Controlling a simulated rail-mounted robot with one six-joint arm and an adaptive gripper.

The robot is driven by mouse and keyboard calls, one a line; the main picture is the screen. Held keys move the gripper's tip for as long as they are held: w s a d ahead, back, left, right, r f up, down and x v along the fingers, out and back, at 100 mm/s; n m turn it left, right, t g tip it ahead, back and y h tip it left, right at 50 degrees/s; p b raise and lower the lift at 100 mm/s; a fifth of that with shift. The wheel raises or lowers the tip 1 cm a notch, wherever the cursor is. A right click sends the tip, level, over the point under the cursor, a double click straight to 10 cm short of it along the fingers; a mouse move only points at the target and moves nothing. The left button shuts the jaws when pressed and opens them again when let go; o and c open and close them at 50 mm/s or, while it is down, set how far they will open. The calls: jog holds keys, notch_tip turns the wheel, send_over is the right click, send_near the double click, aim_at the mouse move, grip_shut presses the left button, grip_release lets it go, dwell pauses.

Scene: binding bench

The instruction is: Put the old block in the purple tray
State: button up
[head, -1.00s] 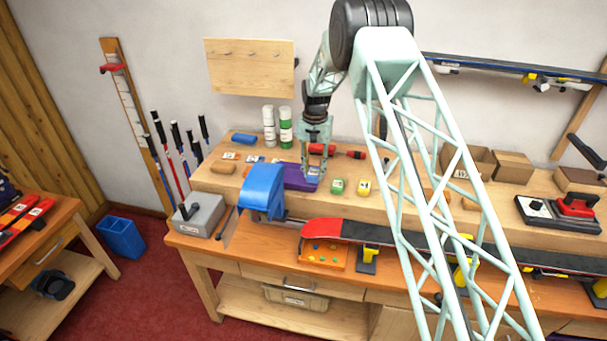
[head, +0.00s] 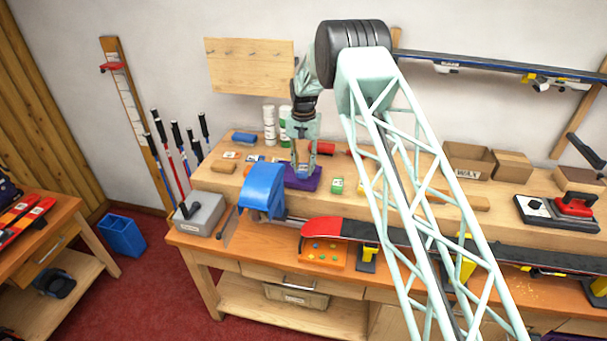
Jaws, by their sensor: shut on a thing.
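The purple tray (head: 311,184) lies on the raised back shelf of the bench, behind the blue machine cover. My gripper (head: 303,172) points down at the tray, its fingertips over or inside it; I cannot tell which. It is shut on a small block with a pale, bluish face (head: 303,170), mostly hidden between the fingers. I cannot read any label on it. A green block (head: 337,185) stands just right of the tray. A yellow block (head: 362,187) is partly hidden behind my arm.
Small labelled blocks (head: 230,155) and a tan block (head: 222,167) lie left of the tray. White and green bottles (head: 269,125) and a red cylinder (head: 325,148) stand or lie behind. The blue cover (head: 262,190) rises in front. Cardboard boxes (head: 468,161) are to the right.

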aim_at(304, 168)
jog(key=shift+f, duration=1.6)
jog(key=shift+f, duration=0.15)
jog(key=o, duration=0.9)
jog(key=shift+c, duration=0.2)
notch_tip(304, 168, up, 12)
jog(key=shift+f+b, duration=0.25)
jog(key=shift+b, duration=0.05)
jog(key=shift+r, duration=0.4)
jog(key=shift+r, duration=0.1)
